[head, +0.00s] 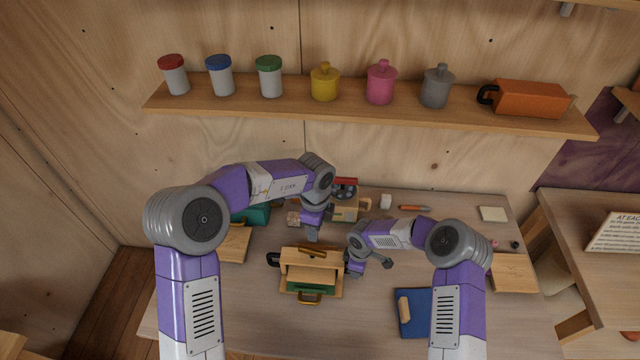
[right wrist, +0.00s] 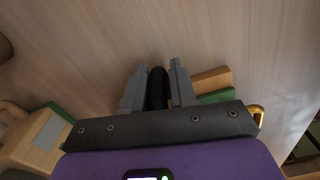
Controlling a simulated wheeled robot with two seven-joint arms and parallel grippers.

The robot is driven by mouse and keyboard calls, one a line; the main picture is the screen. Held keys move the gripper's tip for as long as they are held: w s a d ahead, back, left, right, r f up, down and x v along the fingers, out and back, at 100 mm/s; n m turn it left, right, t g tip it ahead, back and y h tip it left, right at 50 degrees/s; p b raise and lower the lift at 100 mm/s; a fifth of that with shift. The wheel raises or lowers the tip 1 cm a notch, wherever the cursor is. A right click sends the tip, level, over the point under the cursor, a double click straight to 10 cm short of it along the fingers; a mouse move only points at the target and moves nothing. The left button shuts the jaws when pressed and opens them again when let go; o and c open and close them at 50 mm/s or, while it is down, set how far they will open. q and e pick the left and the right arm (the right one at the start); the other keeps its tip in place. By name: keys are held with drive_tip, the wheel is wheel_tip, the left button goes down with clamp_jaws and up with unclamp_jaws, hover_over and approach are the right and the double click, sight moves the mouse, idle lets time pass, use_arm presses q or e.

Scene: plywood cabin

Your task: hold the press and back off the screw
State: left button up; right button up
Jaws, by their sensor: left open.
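The press (head: 318,272) is a small wooden frame with green inside. It stands in the middle of the table, with a brass screw bar (head: 312,252) on top and a black handle (head: 274,259) on its left. My left gripper (head: 313,236) is open just above and behind the brass bar, pointing down; I cannot tell whether it touches. My right gripper (head: 352,268) is at the press's right side. In the right wrist view its fingers (right wrist: 158,90) close in on both sides of a black handle (right wrist: 158,87), with wood and green parts of the press (right wrist: 212,80) beside them.
Behind the press stand a wooden device with a red top (head: 345,205) and a teal box (head: 256,215). A blue item (head: 415,322) lies front right, and wooden boards (head: 235,243) lie at both sides. A shelf (head: 420,117) with jars runs above.

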drive_tip(key=o, duration=0.5)
drive_tip(key=shift+c, duration=0.2)
